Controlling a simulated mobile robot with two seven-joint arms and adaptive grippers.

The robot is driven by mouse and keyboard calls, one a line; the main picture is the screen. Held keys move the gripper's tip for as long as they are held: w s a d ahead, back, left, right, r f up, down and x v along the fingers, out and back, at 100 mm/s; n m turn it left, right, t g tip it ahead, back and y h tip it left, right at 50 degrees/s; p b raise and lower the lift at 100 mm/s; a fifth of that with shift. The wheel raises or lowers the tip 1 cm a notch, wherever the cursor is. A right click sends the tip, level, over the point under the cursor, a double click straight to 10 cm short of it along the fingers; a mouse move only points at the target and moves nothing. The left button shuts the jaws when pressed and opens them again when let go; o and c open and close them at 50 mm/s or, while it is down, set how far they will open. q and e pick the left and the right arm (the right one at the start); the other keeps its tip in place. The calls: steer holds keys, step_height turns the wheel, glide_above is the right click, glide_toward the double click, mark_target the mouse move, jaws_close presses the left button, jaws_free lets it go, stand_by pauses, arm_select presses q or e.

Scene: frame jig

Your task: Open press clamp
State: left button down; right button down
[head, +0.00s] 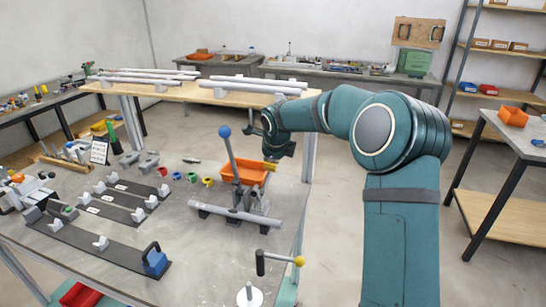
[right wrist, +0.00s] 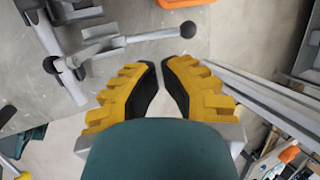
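The press clamp appears to be the grey fixture (head: 258,202) on the near table, with a tall lever ending in a blue ball (head: 224,131). The lever stands nearly upright, tilted slightly left. A grey tube (head: 235,214) lies across its foot. My right gripper (head: 270,166) is to the right of the lever, apart from it, near an orange bin (head: 246,172). In the right wrist view its yellow fingers (right wrist: 159,68) stand a little apart with nothing between them. A grey bar with a rounded end (right wrist: 188,30) lies beyond the tips. My left gripper is not in view.
Dark rail plates with white blocks (head: 101,243) and small coloured rings (head: 192,178) occupy the table's left and middle. A wooden bench (head: 190,93) with tubes stands behind.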

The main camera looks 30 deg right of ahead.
steer(key=b+x, duration=0.1)
steer(key=x, duration=0.6)
steer(key=shift+w+f, duration=0.1)
steer(key=shift+w, duration=0.05)
steer(key=shift+w+d+f+y+p, duration=0.2)
steer(key=shift+f+y+p, duration=0.1)
steer(key=shift+f+p, duration=0.35)
steer(key=shift+f, duration=0.15)
steer(key=shift+s, duration=0.1)
steer(key=d+v, duration=0.1)
steer(key=v, duration=0.4)
steer(key=s+a, duration=0.4)
steer(key=s, duration=0.7)
steer(key=shift+s+r, duration=0.15)
steer(key=shift+r, duration=0.15)
